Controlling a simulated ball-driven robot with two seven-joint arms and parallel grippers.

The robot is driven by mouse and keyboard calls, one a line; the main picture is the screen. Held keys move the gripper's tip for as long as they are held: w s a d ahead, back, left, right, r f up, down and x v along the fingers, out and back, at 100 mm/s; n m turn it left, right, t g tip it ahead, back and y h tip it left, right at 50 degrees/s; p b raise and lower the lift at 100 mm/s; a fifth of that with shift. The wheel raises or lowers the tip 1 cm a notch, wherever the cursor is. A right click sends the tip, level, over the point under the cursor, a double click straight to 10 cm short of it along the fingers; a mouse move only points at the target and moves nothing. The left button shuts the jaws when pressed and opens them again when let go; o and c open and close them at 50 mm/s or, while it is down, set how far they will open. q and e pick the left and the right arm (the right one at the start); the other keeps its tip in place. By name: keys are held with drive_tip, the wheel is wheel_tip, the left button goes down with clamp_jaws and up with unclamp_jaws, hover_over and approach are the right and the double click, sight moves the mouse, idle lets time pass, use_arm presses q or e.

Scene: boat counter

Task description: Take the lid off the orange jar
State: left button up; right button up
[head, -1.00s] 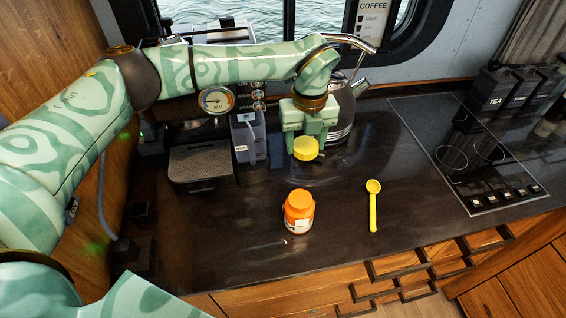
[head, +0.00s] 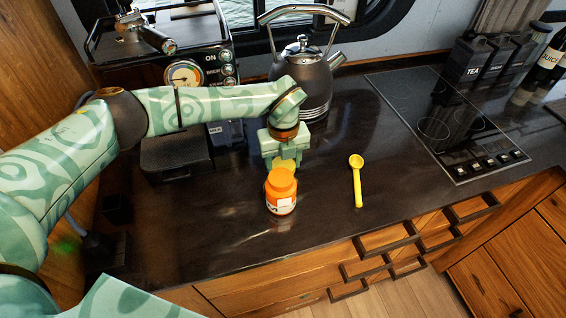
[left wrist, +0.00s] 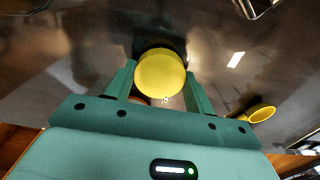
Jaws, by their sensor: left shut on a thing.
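The orange jar (head: 281,203) with a white label stands upright and open on the dark counter, its orange rim showing without a lid. My left gripper (head: 285,162) is low over the counter, just behind the jar. In the left wrist view, the left gripper (left wrist: 161,85) is shut on the round yellow lid (left wrist: 160,73), which sits between its fingers. I cannot tell whether the lid touches the counter. My right gripper is in neither view.
A yellow spoon (head: 357,182) lies right of the jar. A kettle (head: 303,85) stands behind the gripper, with a coffee machine (head: 190,75) at the back left. A cooktop (head: 440,120) is at the right. The counter (head: 220,220) left of the jar is clear.

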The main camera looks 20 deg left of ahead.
use_arm(q)
drive_tip(key=shift+f, duration=0.35)
drive_tip(key=o, duration=1.1)
drive_tip(key=shift+f, duration=0.15)
drive_tip(key=shift+c, duration=0.2)
